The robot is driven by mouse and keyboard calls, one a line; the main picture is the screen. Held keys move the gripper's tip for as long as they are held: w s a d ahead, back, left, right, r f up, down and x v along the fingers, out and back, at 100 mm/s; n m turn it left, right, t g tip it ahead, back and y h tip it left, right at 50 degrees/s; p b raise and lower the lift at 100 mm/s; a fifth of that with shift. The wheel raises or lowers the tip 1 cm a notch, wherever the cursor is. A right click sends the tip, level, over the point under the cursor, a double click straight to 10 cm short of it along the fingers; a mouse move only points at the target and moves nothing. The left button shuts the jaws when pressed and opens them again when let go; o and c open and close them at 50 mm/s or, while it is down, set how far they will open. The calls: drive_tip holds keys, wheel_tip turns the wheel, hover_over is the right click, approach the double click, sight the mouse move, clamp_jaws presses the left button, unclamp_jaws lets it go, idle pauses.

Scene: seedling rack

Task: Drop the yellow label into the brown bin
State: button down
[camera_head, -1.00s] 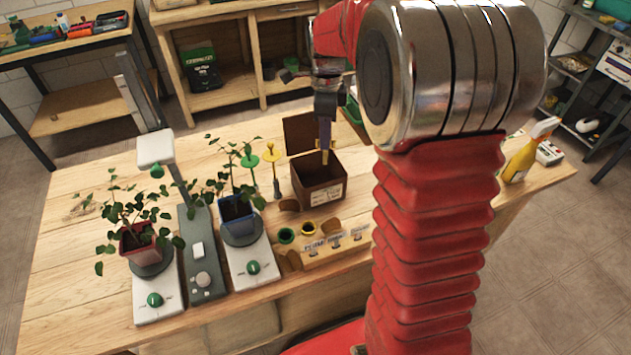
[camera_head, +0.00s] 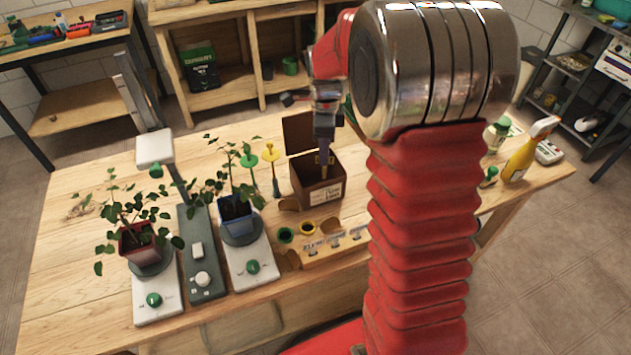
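The brown bin (camera_head: 309,188) stands open on the wooden bench, its lid (camera_head: 299,131) raised at the back. My gripper (camera_head: 325,164) points down over the bin's opening, its tips at about the level of the rim or just inside. Yellowish colour shows at the fingertips; it may be the yellow label, but it is too small to tell whether it is gripped. The finger gap cannot be made out. The bin's inside is mostly hidden by its front wall and my gripper.
Left of the bin stand a yellow-topped stake (camera_head: 271,154) and a green-topped one (camera_head: 250,160). Potted seedlings (camera_head: 237,213) stand on white scales further left. A small wooden rack (camera_head: 335,242) and small round pots lie in front. A yellow spray bottle (camera_head: 518,158) stands right. My arm hides the bench's middle right.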

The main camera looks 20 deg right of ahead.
drive_tip(key=c, duration=2.4)
unclamp_jaws()
drive_tip(key=shift+c, duration=0.2)
drive_tip(key=o, duration=0.4)
drive_tip(key=shift+o, duration=0.2)
drive_tip(key=shift+r, duration=0.15)
wheel_tip(320, 180, up, 13)
drive_tip(key=shift+r, duration=0.2)
drive_tip(key=shift+n, duration=0.3)
